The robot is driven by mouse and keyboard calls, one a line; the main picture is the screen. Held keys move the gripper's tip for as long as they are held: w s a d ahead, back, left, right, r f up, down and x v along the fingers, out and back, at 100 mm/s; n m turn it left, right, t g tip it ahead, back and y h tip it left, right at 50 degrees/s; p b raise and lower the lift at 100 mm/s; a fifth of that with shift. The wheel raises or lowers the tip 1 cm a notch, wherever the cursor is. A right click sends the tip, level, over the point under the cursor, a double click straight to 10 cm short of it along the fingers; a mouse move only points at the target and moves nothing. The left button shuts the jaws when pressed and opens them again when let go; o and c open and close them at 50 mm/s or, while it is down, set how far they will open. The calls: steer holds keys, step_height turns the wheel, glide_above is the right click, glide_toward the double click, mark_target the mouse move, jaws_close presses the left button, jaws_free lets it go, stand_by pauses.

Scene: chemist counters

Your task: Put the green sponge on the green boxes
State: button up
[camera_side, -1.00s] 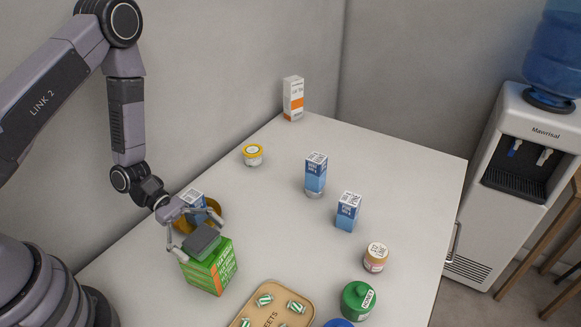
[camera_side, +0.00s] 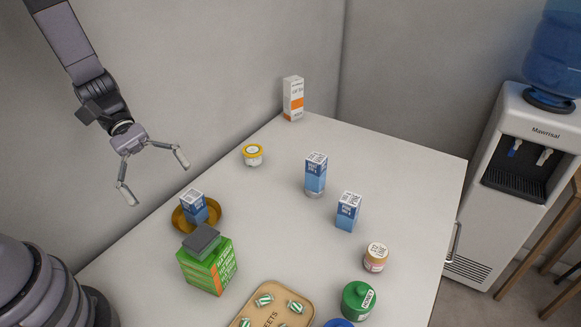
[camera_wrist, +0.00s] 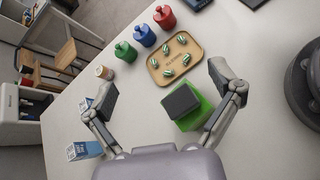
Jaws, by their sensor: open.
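The green boxes (camera_side: 209,267) stand together on the counter at the lower left of the side view, and they also show in the wrist view (camera_wrist: 197,115). A dark grey sponge-like block (camera_side: 201,240) lies on top of them; it looks grey rather than green, and it shows in the wrist view too (camera_wrist: 180,102). No green sponge is distinct elsewhere. My gripper (camera_side: 155,180) is open and empty, raised well above the counter, up and left of the boxes. In the wrist view the boxes lie between the spread fingers, below them.
A blue-white box (camera_side: 194,207) stands in a brown bowl (camera_side: 178,221) just behind the green boxes. A tray of wrapped sweets (camera_side: 272,317) lies in front. Blue boxes (camera_side: 347,212), a pink-labelled jar (camera_side: 375,258) and a green bottle (camera_side: 357,300) stand to the right.

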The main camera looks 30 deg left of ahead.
steer(key=s+a+r+m+t+y, duration=0.4)
steer(key=a+r+m+y, duration=0.1)
steer(key=r, duration=0.3)
steer(key=s+a+r+m+t+y, duration=0.3)
steer(key=s+a+r+m+y, duration=0.2)
steer(key=r+m+y, duration=0.1)
step_height(320, 180, up, 2)
steer(key=shift+a+m+t, duration=0.15)
steer(key=shift+m+t, duration=0.25)
steer(key=shift+m, duration=0.3)
